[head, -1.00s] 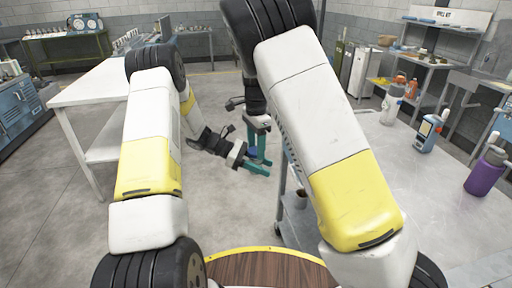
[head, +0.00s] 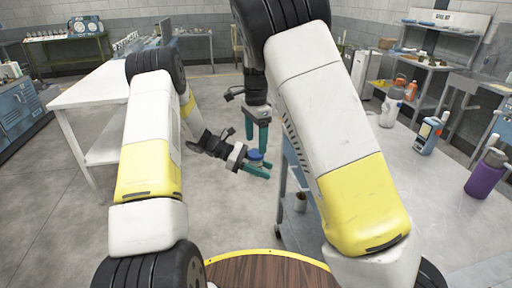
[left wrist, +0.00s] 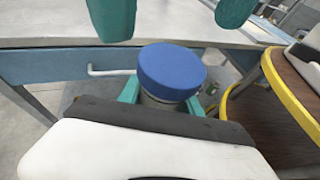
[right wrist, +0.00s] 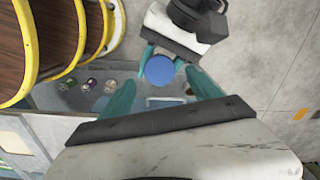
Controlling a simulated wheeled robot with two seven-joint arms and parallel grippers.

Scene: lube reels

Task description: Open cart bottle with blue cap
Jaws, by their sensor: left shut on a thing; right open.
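The bottle shows mainly as its round blue cap (head: 255,154). My left gripper (head: 258,169) is shut on the bottle just below the cap and holds it upright beside the cart. In the left wrist view the cap (left wrist: 172,70) sits on the grey bottle neck (left wrist: 163,101), between the teal fingers. My right gripper (head: 257,140) points down above the cap, open and empty. Its fingertips hang apart from the cap at the top of the left wrist view (left wrist: 175,15). In the right wrist view the cap (right wrist: 160,70) lies between and beyond the open fingers. The lower bottle is hidden.
The grey cart (head: 288,215) stands close on the right, with a cup (head: 300,202) on its lower shelf. Large bottles, one of them purple (head: 486,176), stand farther right. A white table (head: 95,88) is at the left. The floor between is clear.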

